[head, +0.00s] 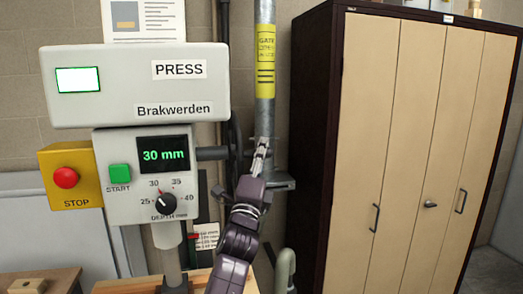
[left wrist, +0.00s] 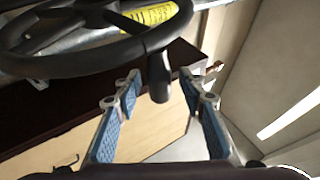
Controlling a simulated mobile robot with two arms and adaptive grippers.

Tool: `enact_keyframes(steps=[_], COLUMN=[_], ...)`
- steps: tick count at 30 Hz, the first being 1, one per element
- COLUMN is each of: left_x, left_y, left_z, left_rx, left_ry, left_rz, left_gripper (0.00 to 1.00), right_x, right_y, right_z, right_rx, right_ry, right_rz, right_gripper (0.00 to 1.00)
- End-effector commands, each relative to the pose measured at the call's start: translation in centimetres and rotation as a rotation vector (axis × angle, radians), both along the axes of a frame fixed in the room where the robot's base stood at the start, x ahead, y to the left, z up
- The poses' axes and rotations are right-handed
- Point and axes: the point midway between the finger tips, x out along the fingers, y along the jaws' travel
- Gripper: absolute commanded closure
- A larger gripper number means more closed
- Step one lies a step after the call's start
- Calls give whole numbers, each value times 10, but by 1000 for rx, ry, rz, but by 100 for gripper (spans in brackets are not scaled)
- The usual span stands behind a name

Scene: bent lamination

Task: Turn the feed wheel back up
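The feed wheel (head: 234,133) is a dark handwheel on the right side of the press, seen nearly edge-on and partly hidden in the head view. In the left wrist view its dark rim and spokes (left wrist: 75,60) fill the upper left, with a black handle (left wrist: 158,75) sticking out towards me. My left gripper (head: 262,148) is at the wheel's right side. In the left wrist view the gripper (left wrist: 161,80) is open, with its blue-padded fingers on either side of the handle in the picture. I cannot tell whether they touch it. My right gripper is not in view.
The press (head: 140,85) reads 30 mm, with a green START button (head: 120,174), a depth knob (head: 165,203) and a red STOP button (head: 66,178). A grey pipe (head: 265,105) with a yellow label stands close behind my gripper. A tall cabinet (head: 410,130) stands at right.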

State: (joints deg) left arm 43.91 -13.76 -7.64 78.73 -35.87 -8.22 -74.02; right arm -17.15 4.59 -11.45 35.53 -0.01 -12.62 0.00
Motion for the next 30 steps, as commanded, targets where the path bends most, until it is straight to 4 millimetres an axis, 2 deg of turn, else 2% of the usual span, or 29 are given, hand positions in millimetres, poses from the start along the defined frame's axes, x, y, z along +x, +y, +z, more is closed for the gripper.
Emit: enact_keyframes(steps=[11,22,30], left_x=[4,4,4], left_y=[-1,0,0], left_z=[1,1,1], left_rx=[-1,-1,-1], left_ry=[1,1,2], left_rz=[0,0,0], left_gripper=[63,100,100], right_x=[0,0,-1], right_y=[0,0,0], right_z=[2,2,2], right_rx=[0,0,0], right_ry=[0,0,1], right_rz=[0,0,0], right_gripper=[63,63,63])
